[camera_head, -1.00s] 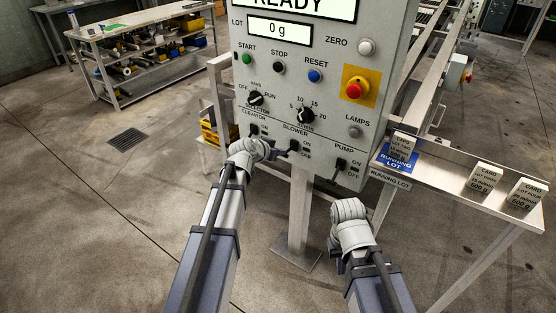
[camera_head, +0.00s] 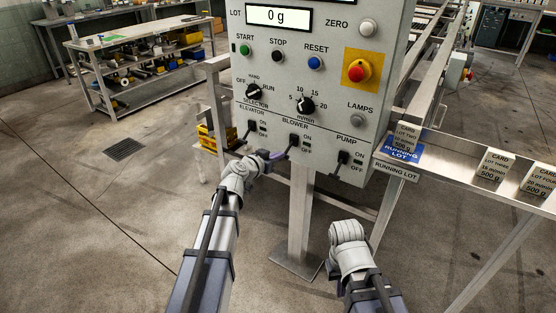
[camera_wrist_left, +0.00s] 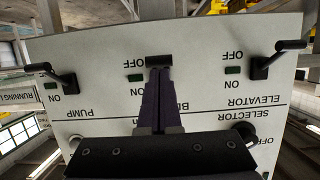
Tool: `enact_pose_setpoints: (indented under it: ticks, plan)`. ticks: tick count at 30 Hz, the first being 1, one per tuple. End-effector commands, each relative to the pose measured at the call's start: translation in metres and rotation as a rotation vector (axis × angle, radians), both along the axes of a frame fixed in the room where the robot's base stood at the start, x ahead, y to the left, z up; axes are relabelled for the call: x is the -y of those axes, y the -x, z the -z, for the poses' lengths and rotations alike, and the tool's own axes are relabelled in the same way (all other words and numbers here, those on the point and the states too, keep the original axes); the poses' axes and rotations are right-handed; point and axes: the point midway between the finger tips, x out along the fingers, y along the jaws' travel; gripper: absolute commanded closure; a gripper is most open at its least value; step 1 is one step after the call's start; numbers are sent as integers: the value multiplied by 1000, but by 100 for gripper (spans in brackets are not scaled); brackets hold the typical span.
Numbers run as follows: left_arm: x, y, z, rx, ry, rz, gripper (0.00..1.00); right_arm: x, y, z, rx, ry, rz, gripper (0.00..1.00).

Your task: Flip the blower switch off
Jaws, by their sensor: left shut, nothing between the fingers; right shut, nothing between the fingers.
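The blower switch (camera_head: 293,141) is a black lever on the grey control panel, between the elevator switch (camera_head: 250,128) and the pump switch (camera_head: 343,158). My left gripper (camera_head: 281,155) is shut and empty, its fingertips just below the blower lever. In the left wrist view, upside down, the closed fingers (camera_wrist_left: 159,76) reach to the dark blower lever (camera_wrist_left: 159,61), beside its OFF label, and overlap part of it. I cannot tell whether they touch, or the lever's exact position. My right gripper (camera_head: 331,269) is shut and empty, low in front of the panel and largely hidden by its wrist.
The panel (camera_head: 325,85) also carries a red emergency button (camera_head: 357,72), push buttons and two knobs. A metal shelf (camera_head: 455,178) with cards extends right. A panel post (camera_head: 299,220) stands between my arms. Open floor lies left.

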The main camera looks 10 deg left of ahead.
Motion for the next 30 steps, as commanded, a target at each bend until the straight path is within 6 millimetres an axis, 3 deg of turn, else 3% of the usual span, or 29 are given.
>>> enact_pose_setpoints:
  ticks: [18,30]
  plan:
    - [0,0,-19,-2,-1,0,100,0,0,-19,0,0,0,100]
    - [0,0,-19,-2,-1,0,100,0,0,-19,0,0,0,100]
